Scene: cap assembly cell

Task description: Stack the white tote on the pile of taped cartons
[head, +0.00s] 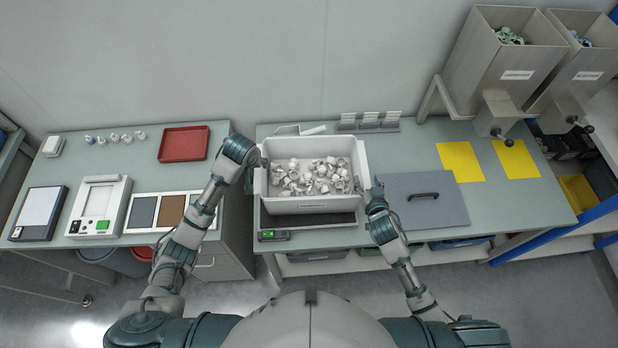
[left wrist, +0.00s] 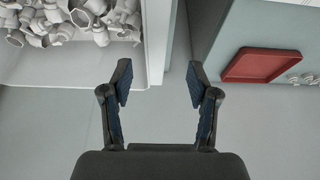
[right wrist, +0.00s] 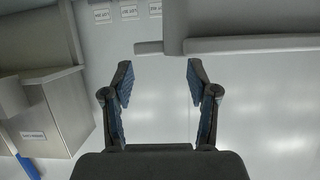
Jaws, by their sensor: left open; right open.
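The white tote (head: 312,206), filled with white pipe-like parts, stands on the scale on the right-hand bench in the head view. Its corner with parts also shows in the left wrist view (left wrist: 75,72), and its rim seems to cross the top of the right wrist view (right wrist: 240,45). My left gripper (left wrist: 160,88) is open and empty by the tote's left side. My right gripper (head: 375,186) is open and empty beside the tote's right side; its spread fingers show in the right wrist view (right wrist: 159,86). No pile of taped cartons is in view.
A grey lidded panel with a handle (head: 424,200) lies right of the tote, with yellow sheets (head: 461,162) beyond. A red tray (head: 184,144) sits on the left bench (head: 70,165). Steel hoppers (head: 500,60) stand at the back right. A gap separates the benches.

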